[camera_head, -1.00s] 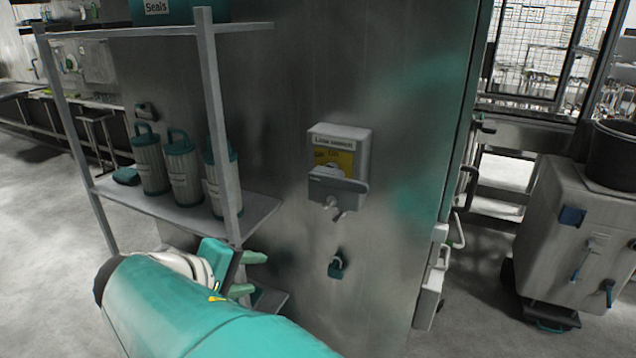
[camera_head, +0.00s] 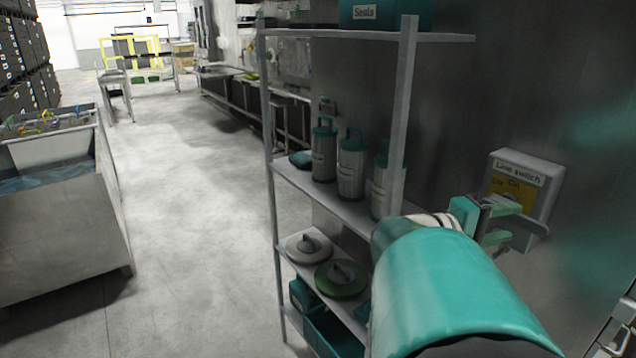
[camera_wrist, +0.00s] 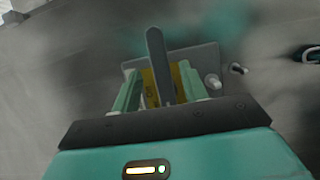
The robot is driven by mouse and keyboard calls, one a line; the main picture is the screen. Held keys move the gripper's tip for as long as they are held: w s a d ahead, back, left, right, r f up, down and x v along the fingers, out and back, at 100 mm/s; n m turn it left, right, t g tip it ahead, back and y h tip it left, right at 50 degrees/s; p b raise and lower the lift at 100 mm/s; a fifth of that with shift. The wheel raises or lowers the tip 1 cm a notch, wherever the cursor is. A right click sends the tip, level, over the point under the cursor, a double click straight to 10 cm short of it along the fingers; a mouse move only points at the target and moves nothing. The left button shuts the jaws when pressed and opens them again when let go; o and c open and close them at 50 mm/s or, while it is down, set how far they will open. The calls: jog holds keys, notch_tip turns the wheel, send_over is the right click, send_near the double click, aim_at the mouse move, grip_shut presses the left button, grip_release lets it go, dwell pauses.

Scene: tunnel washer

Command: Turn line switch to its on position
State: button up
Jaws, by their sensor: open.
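The line switch (camera_head: 541,194) is a pale box on the grey metal wall at the right of the head view. It has a "Line switch" label and a yellow plate with "On" readable. My gripper (camera_head: 506,221) is open in front of its lower front and hides part of it. In the wrist view, a grey upright handle (camera_wrist: 157,58) shows between the two green fingers of my gripper (camera_wrist: 161,82), with the yellow plate behind it. I cannot tell whether either finger touches the handle.
A metal shelf (camera_head: 405,110) stands just left of my arm, holding several grey canisters (camera_head: 352,170), round lids (camera_head: 341,277) and a teal "Seals" box (camera_head: 385,14). A padlock (camera_wrist: 308,54) shows at the wrist view's right edge. Open floor (camera_head: 190,200) lies left, beside a large bin (camera_head: 60,230).

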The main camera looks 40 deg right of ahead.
aim_at(517, 220)
jog(key=x, duration=0.4)
jog(key=shift+d, duration=0.2)
grip_shut()
